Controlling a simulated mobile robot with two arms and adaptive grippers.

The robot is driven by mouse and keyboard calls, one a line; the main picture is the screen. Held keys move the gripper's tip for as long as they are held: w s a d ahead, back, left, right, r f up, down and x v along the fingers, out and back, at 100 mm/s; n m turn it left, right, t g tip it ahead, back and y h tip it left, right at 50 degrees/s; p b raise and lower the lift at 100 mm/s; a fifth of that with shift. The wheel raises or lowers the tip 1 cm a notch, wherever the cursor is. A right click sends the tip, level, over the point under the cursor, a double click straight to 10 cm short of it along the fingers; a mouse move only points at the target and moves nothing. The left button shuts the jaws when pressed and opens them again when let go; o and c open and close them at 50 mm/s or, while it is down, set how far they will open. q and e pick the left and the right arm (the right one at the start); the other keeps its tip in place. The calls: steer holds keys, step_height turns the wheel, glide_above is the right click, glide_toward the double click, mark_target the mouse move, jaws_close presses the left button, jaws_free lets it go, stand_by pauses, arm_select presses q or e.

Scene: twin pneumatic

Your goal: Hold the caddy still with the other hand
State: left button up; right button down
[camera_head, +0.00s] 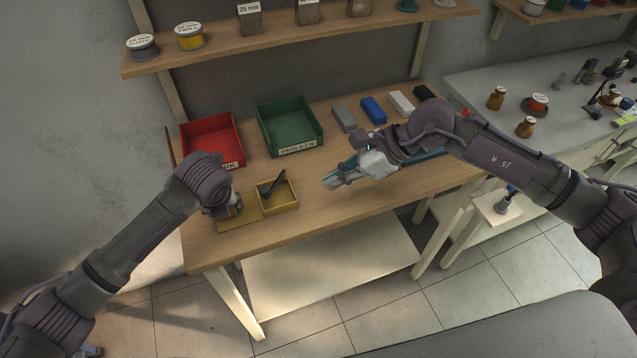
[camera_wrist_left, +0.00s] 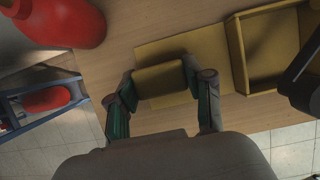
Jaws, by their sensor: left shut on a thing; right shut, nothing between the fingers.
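The caddy is a small yellow tray (camera_head: 290,194) with a flat yellow plate on its left side. It sits near the table's front edge, and its open box (camera_wrist_left: 240,55) also shows at the right of the left wrist view. A dark-handled tool (camera_head: 276,183) leans in the box. My left gripper (camera_wrist_left: 158,82) is shut on a raised yellow block of the caddy beside the box; the arm mostly hides this grip in the head view. My right gripper (camera_head: 328,184) is shut and empty, to the right of the caddy and apart from it.
A red bin (camera_head: 215,140) and a green bin (camera_head: 290,130) stand behind the caddy. Several small blocks, including a blue one (camera_head: 373,110), lie at the back right. A shelf (camera_head: 290,35) hangs above. Bare wooden tabletop (camera_head: 300,218) lies in front of my right gripper.

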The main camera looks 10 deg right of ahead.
steer(key=shift+s+d+r, duration=0.15)
steer(key=shift+d+r, duration=0.15)
arm_select(q)
steer(key=o, duration=1.4)
